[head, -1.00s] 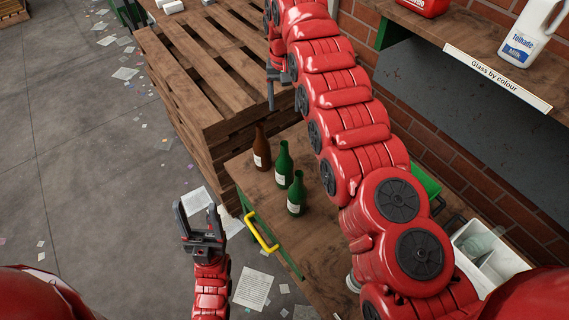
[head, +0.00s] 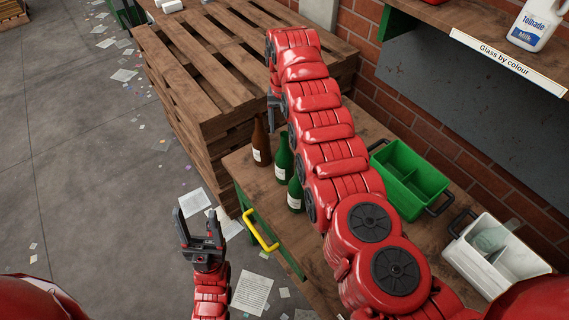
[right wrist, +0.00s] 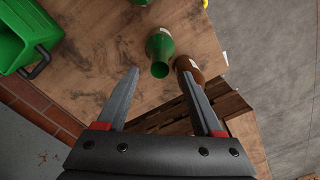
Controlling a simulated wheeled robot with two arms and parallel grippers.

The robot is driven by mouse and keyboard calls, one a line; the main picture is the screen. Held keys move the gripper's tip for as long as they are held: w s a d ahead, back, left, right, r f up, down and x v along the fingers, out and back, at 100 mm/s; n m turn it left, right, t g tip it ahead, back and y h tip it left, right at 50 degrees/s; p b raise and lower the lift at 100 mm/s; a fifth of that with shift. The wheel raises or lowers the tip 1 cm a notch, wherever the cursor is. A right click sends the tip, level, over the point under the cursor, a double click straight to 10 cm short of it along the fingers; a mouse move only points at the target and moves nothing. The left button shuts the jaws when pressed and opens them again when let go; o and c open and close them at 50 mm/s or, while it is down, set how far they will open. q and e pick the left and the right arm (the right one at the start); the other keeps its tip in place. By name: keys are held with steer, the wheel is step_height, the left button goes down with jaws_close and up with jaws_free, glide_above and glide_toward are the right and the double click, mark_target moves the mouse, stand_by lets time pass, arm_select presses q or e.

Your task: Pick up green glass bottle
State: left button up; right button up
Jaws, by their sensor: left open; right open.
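Two green glass bottles (head: 284,160) (head: 294,194) stand upright on the wooden table, partly covered by my right arm in the head view. In the right wrist view one green bottle (right wrist: 160,45) points its mouth toward the gap between my right fingertips. My right gripper (head: 274,113) is open and empty, above the bottles; it also shows in the right wrist view (right wrist: 159,74). I cannot tell its exact height above the bottle. My left gripper (head: 200,222) is open and empty, over the floor left of the table.
A brown bottle (head: 261,145) stands beside the green ones; in the right wrist view (right wrist: 188,66) it is partly behind one finger. A green crate (head: 410,178) and a white crate (head: 492,270) sit at right. Stacked pallets (head: 205,80) rise behind the table.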

mark_target(285, 134)
steer(key=f+p, duration=0.2)
steer(key=f, duration=0.1)
steer(key=shift+s+f, duration=0.1)
steer(key=shift+s, duration=0.2)
steer(key=shift+f, duration=0.25)
steer(key=shift+w+f, duration=0.1)
steer(key=shift+w, duration=0.05)
jaws_close()
stand_by(0.8)
